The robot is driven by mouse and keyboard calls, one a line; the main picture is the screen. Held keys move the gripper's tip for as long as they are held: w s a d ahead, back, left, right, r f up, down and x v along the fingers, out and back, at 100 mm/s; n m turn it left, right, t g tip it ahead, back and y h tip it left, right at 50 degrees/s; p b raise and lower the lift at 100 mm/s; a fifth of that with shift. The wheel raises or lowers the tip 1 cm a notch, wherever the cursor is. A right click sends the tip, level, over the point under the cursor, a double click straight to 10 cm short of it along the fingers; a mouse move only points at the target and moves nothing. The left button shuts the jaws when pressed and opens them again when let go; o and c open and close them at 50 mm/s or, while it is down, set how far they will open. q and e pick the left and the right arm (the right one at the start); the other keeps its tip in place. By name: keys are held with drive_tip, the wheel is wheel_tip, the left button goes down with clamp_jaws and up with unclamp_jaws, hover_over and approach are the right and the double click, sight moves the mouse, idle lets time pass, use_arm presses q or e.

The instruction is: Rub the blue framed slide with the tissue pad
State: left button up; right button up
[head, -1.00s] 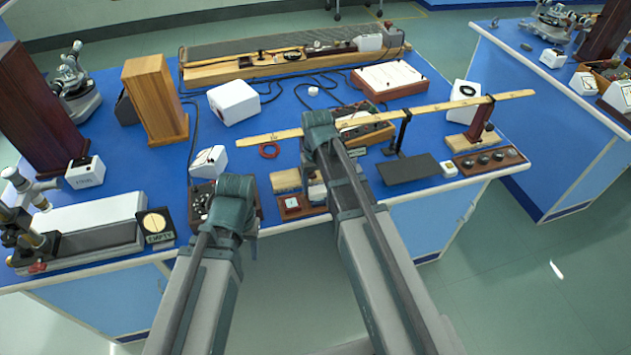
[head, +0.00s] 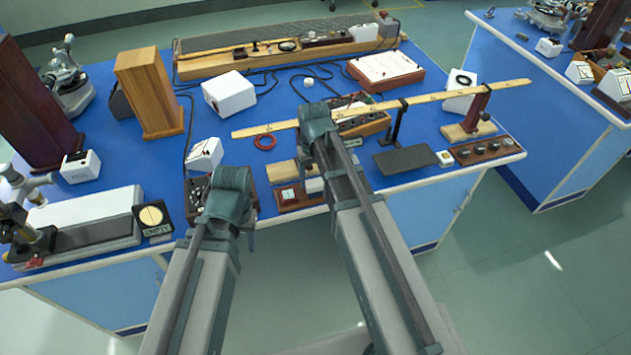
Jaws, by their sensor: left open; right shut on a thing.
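My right gripper (head: 318,118) is over the middle of the bench, in front of the long wooden ruler. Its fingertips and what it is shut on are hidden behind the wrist. My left gripper (head: 228,185) is open at the bench's front edge, over a dark box with knobs; its fingers also point away from me. I cannot make out the blue framed slide or the tissue pad for certain. A small brown holder (head: 288,196) with a pale square stands between the grippers at the front edge.
The long ruler (head: 460,93) lies raised across the right half on a black stand (head: 397,125). A dark flat plate (head: 405,160) and a brown knob strip (head: 487,151) line the front right. A wooden block (head: 150,92) stands back left.

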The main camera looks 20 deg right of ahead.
drive_tip(key=shift+w+r, duration=0.1)
drive_tip(key=shift+w, duration=1.05)
wheel_tip(320, 180, up, 6)
drive_tip(key=p, duration=0.6)
wheel_tip(320, 180, up, 3)
drive_tip(key=p, duration=0.3)
